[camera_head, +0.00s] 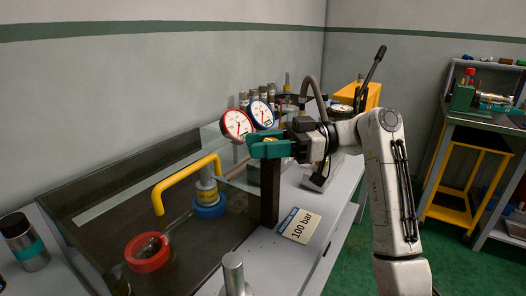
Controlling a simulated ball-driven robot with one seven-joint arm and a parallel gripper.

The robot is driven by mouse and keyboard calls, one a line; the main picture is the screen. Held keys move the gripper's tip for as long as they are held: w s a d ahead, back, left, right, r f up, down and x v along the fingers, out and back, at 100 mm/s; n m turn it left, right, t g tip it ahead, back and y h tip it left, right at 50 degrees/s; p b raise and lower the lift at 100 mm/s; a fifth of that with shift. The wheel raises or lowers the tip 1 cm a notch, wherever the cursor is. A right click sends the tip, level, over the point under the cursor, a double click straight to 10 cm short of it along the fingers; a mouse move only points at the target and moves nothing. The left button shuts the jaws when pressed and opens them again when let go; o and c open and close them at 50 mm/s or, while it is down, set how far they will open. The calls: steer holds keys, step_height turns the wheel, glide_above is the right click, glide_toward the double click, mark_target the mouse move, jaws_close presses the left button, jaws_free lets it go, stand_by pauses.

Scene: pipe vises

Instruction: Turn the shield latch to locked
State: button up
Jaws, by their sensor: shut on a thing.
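My gripper (258,146) has teal fingers and is at the top of a dark upright post (269,197) at the right end of the clear shield (238,172). The shield has a bent yellow handle (186,179) to the left of my gripper.
Two pressure gauges, red-rimmed (237,124) and blue-rimmed (261,113), stand close behind my gripper. A grey cylinder with a blue ring (208,207) and a red ring fitting (148,252) are left of the post. A "100 bar" card (299,226) lies right of it.

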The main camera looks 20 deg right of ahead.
steer(key=shift+f+n+g, duration=0.1)
steer(key=shift+n+g, duration=0.5)
steer(key=shift+g, duration=0.3)
steer(key=shift+s+g, duration=0.1)
steer(key=shift+g, duration=0.2)
steer(key=o, duration=0.9)
steer(key=shift+o, duration=0.2)
steer(key=d, duration=1)
steer(key=shift+d, duration=0.4)
steer(key=shift+s, duration=0.1)
